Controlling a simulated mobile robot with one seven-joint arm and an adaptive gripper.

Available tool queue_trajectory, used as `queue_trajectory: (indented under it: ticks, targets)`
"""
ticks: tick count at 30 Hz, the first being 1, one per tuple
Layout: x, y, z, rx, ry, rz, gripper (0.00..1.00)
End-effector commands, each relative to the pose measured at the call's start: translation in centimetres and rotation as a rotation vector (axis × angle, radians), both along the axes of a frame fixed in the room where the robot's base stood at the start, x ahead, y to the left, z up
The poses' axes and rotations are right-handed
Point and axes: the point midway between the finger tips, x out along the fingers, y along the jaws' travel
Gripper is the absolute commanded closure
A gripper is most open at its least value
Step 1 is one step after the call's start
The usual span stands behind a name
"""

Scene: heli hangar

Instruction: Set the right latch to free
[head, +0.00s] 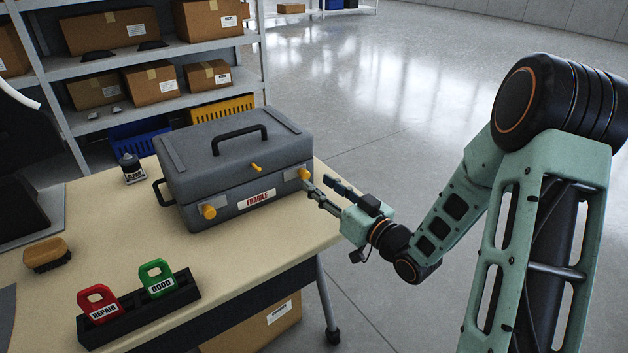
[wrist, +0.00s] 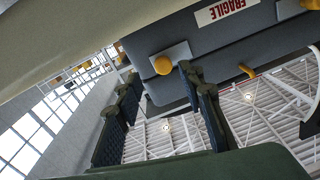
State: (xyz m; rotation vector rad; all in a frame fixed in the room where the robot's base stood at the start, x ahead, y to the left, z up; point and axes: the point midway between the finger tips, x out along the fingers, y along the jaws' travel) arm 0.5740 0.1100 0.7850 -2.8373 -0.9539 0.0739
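A grey hard case (head: 235,150) stands closed on the workbench, with a FRAGILE label (head: 257,199) on its front. The right latch (head: 304,173) is a yellow-orange knob on a light plate at the front's right end. The left latch (head: 208,211) is a similar knob at the left end. My gripper (head: 318,185) is open, just in front of the right latch. In the upside-down wrist view, the right latch (wrist: 163,65) shows beyond and between my spread fingers, apart from them. I cannot tell which setting it is in.
A smaller yellow catch (head: 256,168) sits at the lid's front middle. A black holder (head: 140,310) with red REPAIR and green GOOD tags stands at the bench's front. The floor right of the bench is clear.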

Motion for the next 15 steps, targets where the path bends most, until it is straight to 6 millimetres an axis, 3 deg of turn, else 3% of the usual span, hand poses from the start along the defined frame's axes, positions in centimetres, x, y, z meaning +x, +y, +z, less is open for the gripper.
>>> queue_trajectory:
  ticks: [9,15]
  targets:
    - [-5.1,-4.0,0.0,0.001,0.002,-0.005,0.64]
    - [-6.4,-5.0,0.0,0.001,0.001,-0.003,0.64]
